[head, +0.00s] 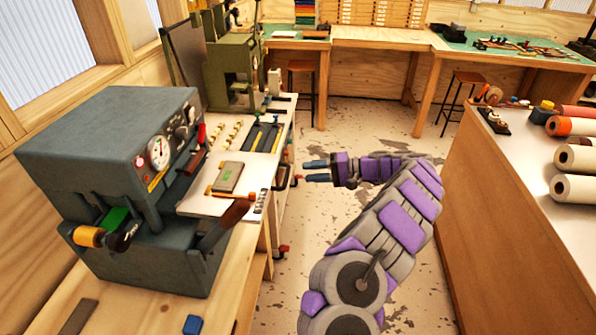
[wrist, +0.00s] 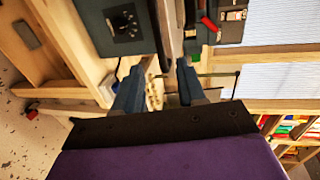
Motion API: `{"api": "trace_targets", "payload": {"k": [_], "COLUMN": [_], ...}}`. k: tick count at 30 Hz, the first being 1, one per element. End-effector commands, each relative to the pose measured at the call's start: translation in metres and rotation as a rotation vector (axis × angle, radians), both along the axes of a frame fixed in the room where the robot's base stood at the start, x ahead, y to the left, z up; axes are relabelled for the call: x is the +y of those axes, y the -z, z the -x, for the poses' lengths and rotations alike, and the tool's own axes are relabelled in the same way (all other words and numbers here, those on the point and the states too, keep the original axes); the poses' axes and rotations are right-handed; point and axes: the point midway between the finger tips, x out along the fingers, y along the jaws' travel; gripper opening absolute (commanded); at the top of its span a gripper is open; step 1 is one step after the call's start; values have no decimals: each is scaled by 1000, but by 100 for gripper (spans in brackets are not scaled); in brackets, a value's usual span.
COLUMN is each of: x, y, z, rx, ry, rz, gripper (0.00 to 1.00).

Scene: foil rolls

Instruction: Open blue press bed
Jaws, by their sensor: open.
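The blue press (head: 110,130) is a blue-grey box-shaped machine on the wooden bench at the left of the head view. Its front has a round gauge (head: 158,152) and a red-tipped lever. A pale flat plate (head: 190,206) juts out from its front with a grey-green block (head: 228,177) on it. A brown-gripped handle (head: 229,217) slants up at the near side of the plate. My gripper (head: 316,171) is open and empty, right of the plate and apart from it. In the wrist view, my gripper (wrist: 160,88) has nothing between its blue fingers.
An olive-green press (head: 230,65) stands behind the blue one. Small tools lie on the bench between them. A counter with several rolls (head: 572,158) is at the right.

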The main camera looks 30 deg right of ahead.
Motion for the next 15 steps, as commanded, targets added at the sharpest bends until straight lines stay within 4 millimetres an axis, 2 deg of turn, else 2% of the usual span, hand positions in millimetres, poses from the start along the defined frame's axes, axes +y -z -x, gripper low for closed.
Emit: {"api": "trace_targets", "payload": {"k": [3,9,12,15], "x": [-24,-56,-71,-75], "y": [-5,-13,-17,-20], "z": [15,39,50,53], "rx": [2,4,4,1], "ry": [5,4,3,0], "rz": [5,4,3,2], "gripper": [40,40,40,40]}}
